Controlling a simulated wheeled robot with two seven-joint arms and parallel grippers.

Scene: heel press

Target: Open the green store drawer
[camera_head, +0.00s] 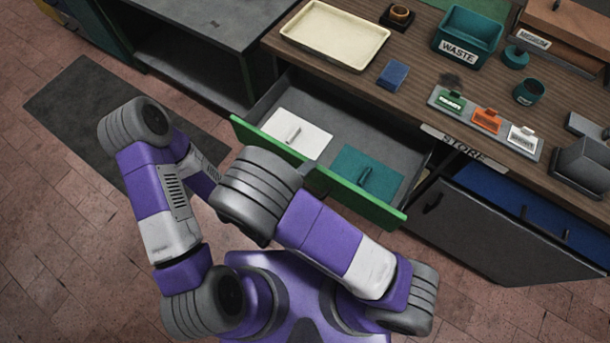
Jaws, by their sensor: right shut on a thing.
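The green store drawer (380,204) stands pulled out from under the wooden counter, its grey inside showing. In it lie a white square (305,131) and a teal square (370,164), each with a small handle-like piece on it. My right gripper (306,168) is at the middle of the drawer's green front, shut on its handle. My wrist covers most of the gripper, and the handle is hidden. My left arm is folded at the left, and its gripper is hidden from view.
The counter holds a cream tray (335,33), a blue block (393,75), a teal WASTE bin (468,38) and a row of coloured tags (486,121). A dark drawer or door with blue inside (525,215) stands open at right. A dark mat (75,110) lies on the floor.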

